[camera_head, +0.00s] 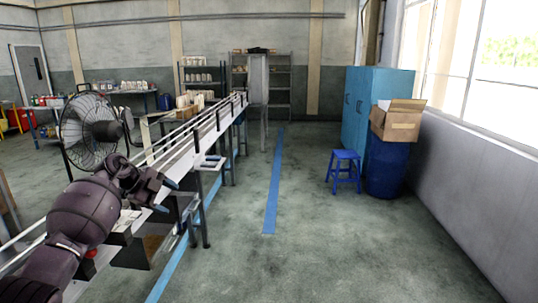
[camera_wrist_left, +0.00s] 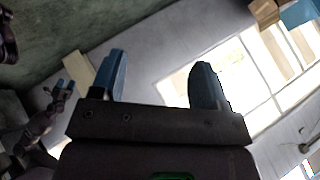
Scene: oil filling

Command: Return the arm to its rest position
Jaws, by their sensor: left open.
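My left arm comes in from the lower left in the head view, bent over the near end of the conveyor. Its gripper (camera_head: 167,196) has blue fingertips spread apart, with nothing seen between them. In the left wrist view the left gripper (camera_wrist_left: 160,80) shows two blue fingers wide apart and empty. A dark jointed arm with small bluish tips (camera_wrist_left: 62,88) shows at the left of that view. It looks like my right arm, but its jaw state is too small to tell. The right gripper does not show in the head view.
The long conveyor (camera_head: 196,128) runs away beside my left arm, with a black fan (camera_head: 90,131) at its left. A blue stool (camera_head: 344,170), blue barrel (camera_head: 386,168), cardboard box (camera_head: 396,124) and blue cabinet (camera_head: 372,100) stand at the right. The middle floor is clear.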

